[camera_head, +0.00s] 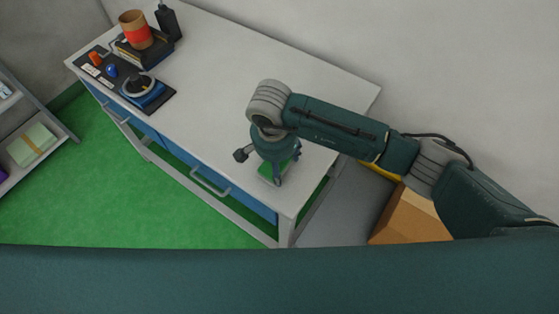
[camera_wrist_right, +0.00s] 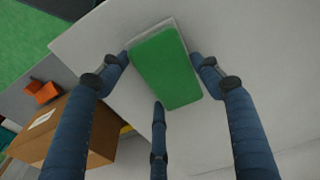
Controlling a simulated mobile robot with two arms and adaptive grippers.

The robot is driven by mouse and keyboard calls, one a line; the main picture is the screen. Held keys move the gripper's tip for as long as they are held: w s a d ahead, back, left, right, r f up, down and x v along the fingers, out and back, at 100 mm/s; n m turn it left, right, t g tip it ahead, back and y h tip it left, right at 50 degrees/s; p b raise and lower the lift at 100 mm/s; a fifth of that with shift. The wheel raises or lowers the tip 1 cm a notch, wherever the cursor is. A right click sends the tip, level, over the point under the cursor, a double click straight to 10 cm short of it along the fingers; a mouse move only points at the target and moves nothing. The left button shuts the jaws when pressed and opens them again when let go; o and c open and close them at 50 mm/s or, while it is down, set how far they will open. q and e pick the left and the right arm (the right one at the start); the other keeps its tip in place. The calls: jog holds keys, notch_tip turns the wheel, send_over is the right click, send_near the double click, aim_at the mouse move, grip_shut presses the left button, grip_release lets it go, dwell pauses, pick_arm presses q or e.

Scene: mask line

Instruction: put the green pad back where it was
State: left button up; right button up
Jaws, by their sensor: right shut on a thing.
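The green pad (camera_wrist_right: 166,68) lies between the fingers of my right gripper (camera_wrist_right: 160,72) in the right wrist view, with a pale edge showing along its far and left sides. In the head view, the green pad (camera_head: 265,169) is partly hidden under my right gripper (camera_head: 272,172), near the right front end of the white table (camera_head: 225,95). My right gripper is shut on the pad. I cannot tell whether the pad touches the tabletop. My left gripper is not in view.
A cardboard box (camera_head: 408,218) stands beyond the right end. The table's middle is clear.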

jog(key=shift+f, duration=0.15)
jog(key=o, duration=1.1)
jog(key=shift+r, duration=0.6)
notch_tip(320, 180, up, 11)
jog(key=s+b, duration=0.1)
jog(key=b, duration=0.2)
jog(key=shift+a, duration=0.4)
